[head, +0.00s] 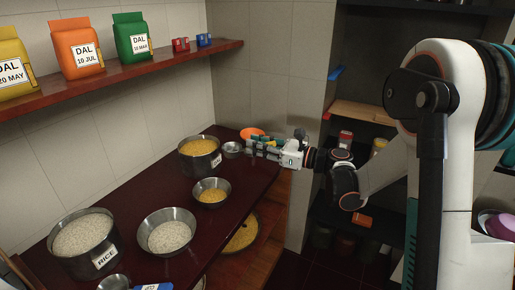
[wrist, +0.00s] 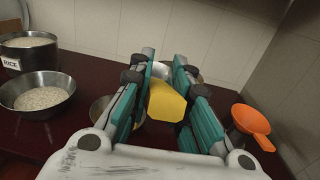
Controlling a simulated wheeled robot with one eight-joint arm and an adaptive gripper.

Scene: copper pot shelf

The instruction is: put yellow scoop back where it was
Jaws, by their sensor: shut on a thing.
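The yellow scoop (wrist: 166,101) shows in the wrist view as a faceted yellow body between the two fingers of my gripper (wrist: 164,66). My gripper is shut on it. In the head view my gripper (head: 258,147) is over the far right end of the dark red counter, beside a small metal bowl (head: 232,149) and right of the dal pot (head: 200,147). The scoop cannot be made out in the head view. Its far end is hidden by the fingers in the wrist view.
An orange scoop-like vessel (wrist: 252,122) lies right of my gripper. A dal bowl (head: 211,191), a rice bowl (head: 167,233) and a rice pot (head: 85,235) stand along the counter. Dal bags (head: 78,48) stand on a wall shelf above. Tiled walls close in behind.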

